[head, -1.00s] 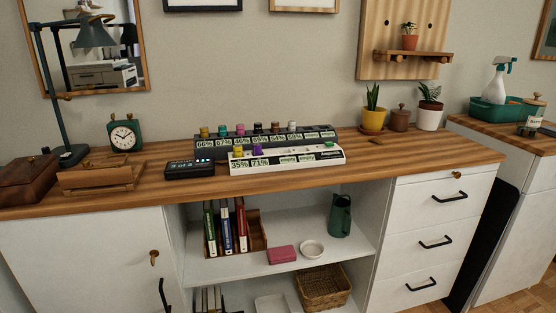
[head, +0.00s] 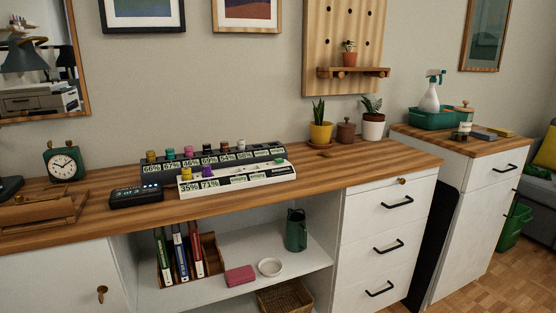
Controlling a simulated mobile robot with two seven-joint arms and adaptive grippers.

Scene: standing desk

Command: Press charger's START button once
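The charger is a white unit (head: 238,180) with small label displays reading 35% and 71%, standing on the wooden desk. Two batteries, one yellow and one purple, sit in its left slots. A small green patch, possibly the START button (head: 279,162), shows at its right end; its lettering is too small to read. Behind it stands a dark rack (head: 215,161) with several coloured batteries and percentage labels. Neither of my grippers is in view.
A black device (head: 136,195) with a display lies left of the charger. A green clock (head: 63,162) and wooden holder (head: 40,210) stand further left. The desk top (head: 350,167) right of the charger is mostly clear, with potted plants (head: 373,122) behind.

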